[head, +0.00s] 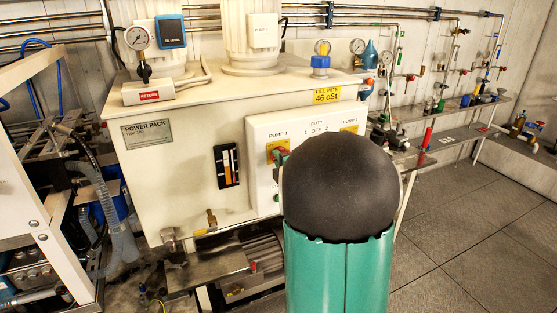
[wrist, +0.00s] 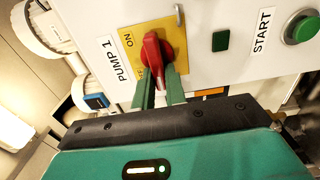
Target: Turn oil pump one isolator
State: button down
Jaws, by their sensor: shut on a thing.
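The pump 1 isolator is a red rotary handle (wrist: 152,52) on a yellow plate (wrist: 183,42) marked ON, beside the PUMP 1 label (wrist: 110,59) in the wrist view. My gripper (wrist: 160,84) has its two green fingers on either side of the handle's lower end and is shut on it. The handle stands roughly upright in that picture, and part of the plate's lettering is hidden behind it. In the head view the isolator's yellow plate (head: 270,150) shows on the white control box (head: 257,127), and my arm covers most of the area near it.
A green START button (wrist: 301,28) and a small dark green square (wrist: 221,41) sit beside the isolator. The cream power pack tank (head: 185,185) carries the box. Hoses (head: 105,200) and a frame stand at the left. Floor at the right (head: 470,240) is clear.

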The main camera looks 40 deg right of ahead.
jog(key=shift+f, duration=0.1)
jog(key=c, duration=1.4)
grip_release()
jog(key=shift+c, duration=0.2)
jog(key=v, duration=1.4)
jog(key=shift+w, duration=0.15)
